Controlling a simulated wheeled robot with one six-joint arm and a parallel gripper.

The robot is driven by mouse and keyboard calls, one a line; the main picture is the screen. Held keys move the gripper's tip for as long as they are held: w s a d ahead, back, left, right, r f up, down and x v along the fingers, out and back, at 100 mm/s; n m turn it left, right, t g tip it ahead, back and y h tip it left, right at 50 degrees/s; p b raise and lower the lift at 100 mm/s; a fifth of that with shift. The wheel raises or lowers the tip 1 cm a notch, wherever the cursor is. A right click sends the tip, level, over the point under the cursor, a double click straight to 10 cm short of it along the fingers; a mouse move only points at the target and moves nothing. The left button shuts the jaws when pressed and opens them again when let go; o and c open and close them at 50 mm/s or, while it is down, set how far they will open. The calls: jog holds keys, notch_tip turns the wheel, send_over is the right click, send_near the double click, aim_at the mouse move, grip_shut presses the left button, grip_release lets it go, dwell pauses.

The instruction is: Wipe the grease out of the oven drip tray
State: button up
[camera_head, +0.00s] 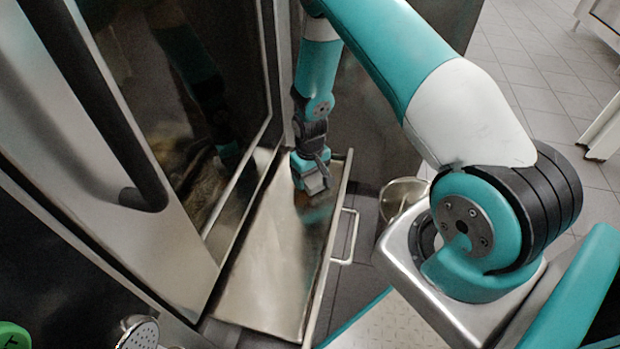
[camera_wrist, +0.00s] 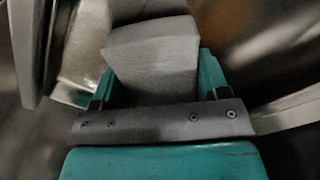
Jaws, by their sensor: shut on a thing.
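The drip tray (camera_head: 262,262) is a long, shallow metal drawer pulled out below the oven door, with a wire handle (camera_head: 350,238) on its right side. My gripper (camera_head: 311,172) points down over the far end of the tray. It is shut on a grey wiping pad (camera_head: 316,184), which also shows between the teal fingers in the wrist view (camera_wrist: 155,58). I cannot tell whether the pad touches the tray floor.
The oven door (camera_head: 165,228) with its dark bar handle (camera_head: 110,125) stands along the tray's left side. A small round metal container (camera_head: 400,192) stands to the right of the tray.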

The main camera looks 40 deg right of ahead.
jog(key=shift+w+d, duration=0.25)
jog(key=shift+d, duration=0.05)
jog(key=r, duration=0.1)
jog(key=r+p, duration=0.1)
jog(key=r, duration=0.1)
jog(key=shift+w+a+p, duration=0.2)
jog(key=shift+p, duration=0.1)
jog(key=shift+s+d+r+p, duration=0.1)
jog(key=shift+d+r+p, duration=0.2)
jog(key=shift+r+p, duration=0.3)
notch_tip(320, 180, up, 4)
jog(key=p, duration=0.3)
jog(key=shift+r+p, duration=0.15)
jog(key=shift+p, duration=0.15)
